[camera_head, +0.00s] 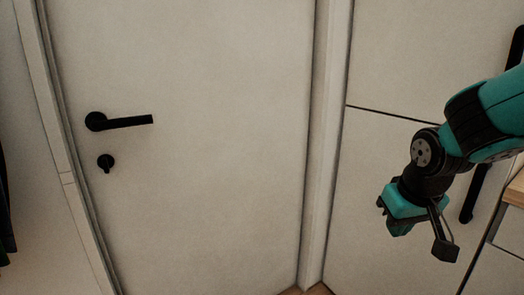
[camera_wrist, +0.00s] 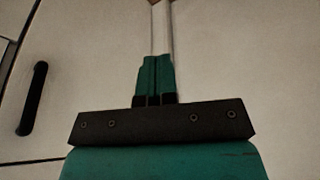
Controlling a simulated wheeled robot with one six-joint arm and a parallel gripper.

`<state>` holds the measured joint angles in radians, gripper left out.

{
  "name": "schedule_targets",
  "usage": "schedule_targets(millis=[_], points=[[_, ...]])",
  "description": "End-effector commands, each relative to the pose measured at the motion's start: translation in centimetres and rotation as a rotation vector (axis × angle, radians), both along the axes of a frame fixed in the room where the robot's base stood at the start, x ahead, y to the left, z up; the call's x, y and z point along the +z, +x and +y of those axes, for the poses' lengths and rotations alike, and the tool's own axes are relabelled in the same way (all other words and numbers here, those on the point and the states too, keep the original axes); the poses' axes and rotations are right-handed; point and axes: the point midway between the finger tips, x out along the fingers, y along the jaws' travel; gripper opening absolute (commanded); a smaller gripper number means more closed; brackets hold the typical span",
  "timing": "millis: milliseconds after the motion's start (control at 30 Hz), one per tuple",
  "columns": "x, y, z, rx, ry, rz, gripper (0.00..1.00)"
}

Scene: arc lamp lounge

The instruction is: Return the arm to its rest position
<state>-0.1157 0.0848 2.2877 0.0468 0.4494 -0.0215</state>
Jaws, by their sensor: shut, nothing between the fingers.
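My gripper (camera_head: 392,222) is at the lower right of the head view, on the end of my teal and black arm, in front of pale cabinet fronts. It points down and to the left. In the wrist view the two teal fingers (camera_wrist: 154,78) are together, with nothing between them. The gripper appears apart from every surface.
A white door (camera_head: 200,190) with a black lever handle (camera_head: 125,121) and a lock knob (camera_head: 106,162) fills the left. Pale cabinet doors (camera_head: 375,150) stand behind my arm. A black cabinet handle (camera_wrist: 33,98) shows in the wrist view. A wooden top (camera_head: 516,190) is at the right edge.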

Motion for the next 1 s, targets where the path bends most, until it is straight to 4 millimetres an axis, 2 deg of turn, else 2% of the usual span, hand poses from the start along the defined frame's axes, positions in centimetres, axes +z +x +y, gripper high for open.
schedule_targets(millis=[33,100,200,300,433,500,667,900,1000], points=[[0.8,-2.5,2.3,0.074,0.051,0.023,0.0],[1.5,-5.8,5.0,0.172,0.113,0.065,0.0],[2.4,-10.3,7.9,0.302,0.18,0.119,0.0],[3.2,-14.6,9.9,0.423,0.232,0.166,0.0],[4.0,-20.1,11.6,0.576,0.281,0.226,0.0],[6.9,-19.4,11.5,0.558,0.278,0.224,0.0],[11.0,-19.3,11.5,0.556,0.278,0.223,0.0],[18.6,-19.3,11.5,0.555,0.278,0.222,0.0],[20.9,-19.3,11.5,0.555,0.277,0.221,0.0]])
